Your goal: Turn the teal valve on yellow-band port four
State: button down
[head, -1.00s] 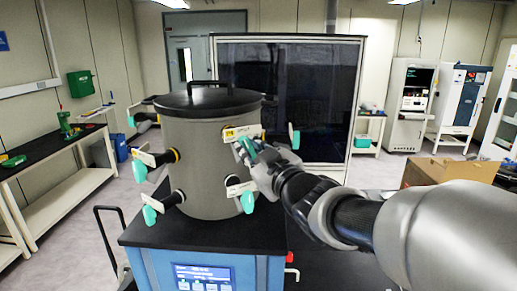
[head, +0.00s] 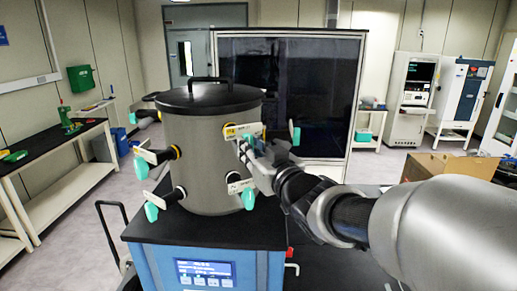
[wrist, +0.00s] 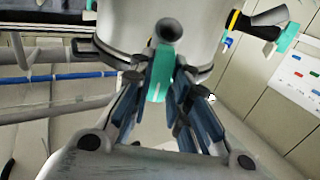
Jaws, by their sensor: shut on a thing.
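The grey drum (head: 205,185) stands on the blue unit, with ports and teal valves around its wall. A port with a yellow-marked label (head: 233,131) is at its upper front right. My gripper (head: 247,150) is at this port, hiding its valve in the head view. In the wrist view my gripper (wrist: 160,88) has its fingers on both sides of a teal valve handle (wrist: 158,78), shut on it. The handle hangs from a dark round port end (wrist: 168,30); any band behind that is hidden. Another yellow-band port (wrist: 233,20) shows to its right.
Other teal valves stand close by: one right of my gripper (head: 295,134), one below it (head: 248,198), and two at the drum's left (head: 141,168) (head: 151,212). A dark glass cabinet (head: 285,95) stands behind. A cardboard box (head: 450,165) is at the right.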

jog(key=c, duration=1.8)
grip_release()
jog(key=v, duration=1.2)
